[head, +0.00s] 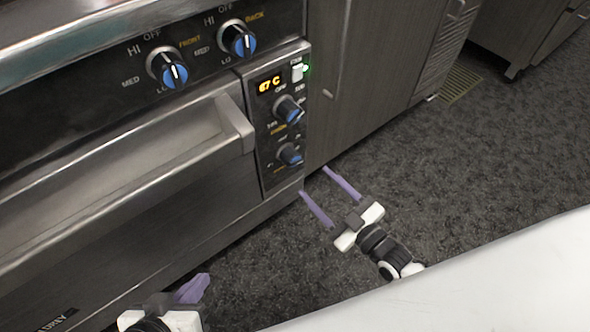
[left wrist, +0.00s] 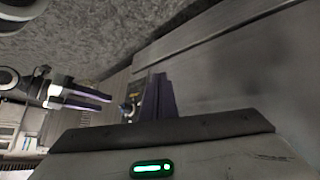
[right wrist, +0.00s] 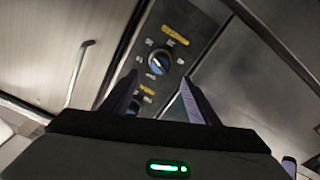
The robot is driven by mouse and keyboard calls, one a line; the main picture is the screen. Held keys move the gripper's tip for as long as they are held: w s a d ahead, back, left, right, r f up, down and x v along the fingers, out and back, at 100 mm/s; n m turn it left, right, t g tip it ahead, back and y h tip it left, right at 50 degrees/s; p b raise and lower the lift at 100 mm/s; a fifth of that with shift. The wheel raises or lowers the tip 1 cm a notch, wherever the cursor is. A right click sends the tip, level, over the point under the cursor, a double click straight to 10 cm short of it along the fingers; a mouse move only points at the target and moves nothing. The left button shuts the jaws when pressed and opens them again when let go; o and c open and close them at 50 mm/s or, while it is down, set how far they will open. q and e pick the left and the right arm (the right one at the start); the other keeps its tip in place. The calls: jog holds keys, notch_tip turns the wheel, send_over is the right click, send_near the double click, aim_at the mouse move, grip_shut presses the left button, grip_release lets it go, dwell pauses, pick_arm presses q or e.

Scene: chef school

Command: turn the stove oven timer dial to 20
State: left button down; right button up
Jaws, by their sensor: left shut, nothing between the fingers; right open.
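The stove oven's narrow control panel (head: 263,128) has a lit display (head: 269,85) that seems to read 67 C. Below it are an upper blue-faced dial (head: 288,110) and a lower blue-faced dial (head: 290,154); their small markings are too blurred to read. My right gripper (head: 328,182) is open and empty, with its purple fingers near the panel's lower right side, apart from the dials. In the right wrist view a dial (right wrist: 159,62) shows beyond the open fingers (right wrist: 158,88). My left gripper (head: 194,288) is shut and empty, low in front of the oven.
The oven door handle (head: 235,122) sticks out left of the panel. Two burner knobs (head: 168,70) (head: 238,39) are above. A grey cabinet (head: 375,55) stands to the right. The dark floor (head: 470,150) is clear. A white surface (head: 500,280) fills the lower right.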

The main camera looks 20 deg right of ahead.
aim_at(296, 163)
jog(key=b+x, duration=0.2)
jog(key=x, duration=0.6)
jog(key=shift+w+a, duration=0.1)
jog(key=shift+w, duration=0.05)
jog(key=shift+b+x, duration=0.4)
jog(key=shift+x, duration=0.4)
pick_arm(q)
jog(key=shift+w+d+f+m+h, duration=0.1)
jog(key=shift+d+m+h, duration=0.1)
jog(key=shift+d, duration=0.25)
jog(key=shift+w+d+f+m+h, duration=0.1)
jog(key=shift+d+h, duration=0.1)
jog(key=shift+d, duration=0.2)
pick_arm(e)
jog(key=shift+c, duration=0.5)
jog(key=c, duration=1)
jog(key=shift+o, duration=0.2)
jog(key=shift+m, duration=0.8)
pick_arm(q)
jog(key=shift+g, duration=0.3)
